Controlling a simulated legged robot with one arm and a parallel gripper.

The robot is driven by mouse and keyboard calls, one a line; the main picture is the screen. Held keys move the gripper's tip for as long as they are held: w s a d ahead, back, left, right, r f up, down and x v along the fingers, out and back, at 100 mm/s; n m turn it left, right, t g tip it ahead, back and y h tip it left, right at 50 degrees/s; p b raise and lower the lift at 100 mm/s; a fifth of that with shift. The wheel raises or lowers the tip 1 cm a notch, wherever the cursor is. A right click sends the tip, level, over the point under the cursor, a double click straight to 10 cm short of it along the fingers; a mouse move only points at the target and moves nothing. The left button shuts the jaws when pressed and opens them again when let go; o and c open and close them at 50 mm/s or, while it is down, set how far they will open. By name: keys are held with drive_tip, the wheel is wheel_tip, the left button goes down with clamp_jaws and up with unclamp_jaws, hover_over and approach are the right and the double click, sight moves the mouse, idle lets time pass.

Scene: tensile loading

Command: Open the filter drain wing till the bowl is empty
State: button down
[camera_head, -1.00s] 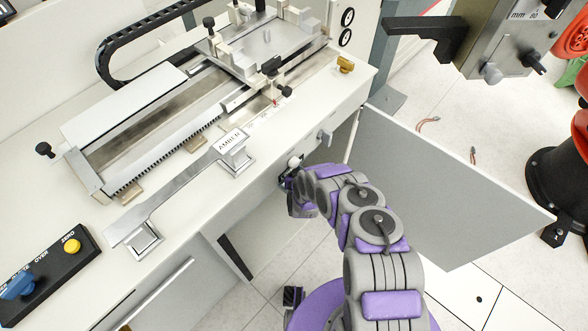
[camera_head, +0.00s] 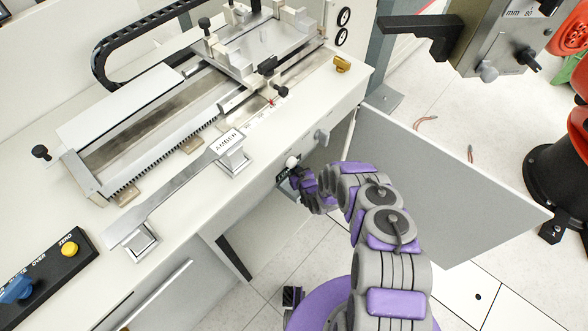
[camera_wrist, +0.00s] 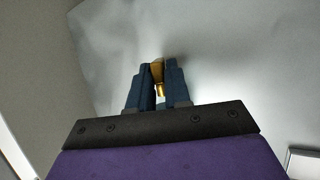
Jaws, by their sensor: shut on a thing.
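My gripper shows in the wrist view (camera_wrist: 158,72), its two dark blue fingers closed on a small brass piece (camera_wrist: 160,89) that looks like the drain wing. Only a narrow part of the brass shows between the fingers, so its angle is hard to tell. My own wrist hides the brass piece there. I cannot make out the filter bowl or any liquid in it in either view.
The white bench (camera_head: 185,215) carries a slide machine and a metal specimen bar (camera_head: 180,195). A grey panel (camera_head: 440,180) stands right of my arm. Floor shows below.

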drive_tip(key=shift+s+f, duration=0.1)
drive_tip(key=shift+f, duration=0.05)
drive_tip(key=c, duration=1.3)
unclamp_jaws()
drive_tip(key=shift+o, duration=0.7)
drive_tip(key=p+v, duration=0.4)
drive_tip(key=v, duration=1.3)
drive_tip(key=shift+r, duration=0.2)
drive_tip(key=shift+d, duration=0.1)
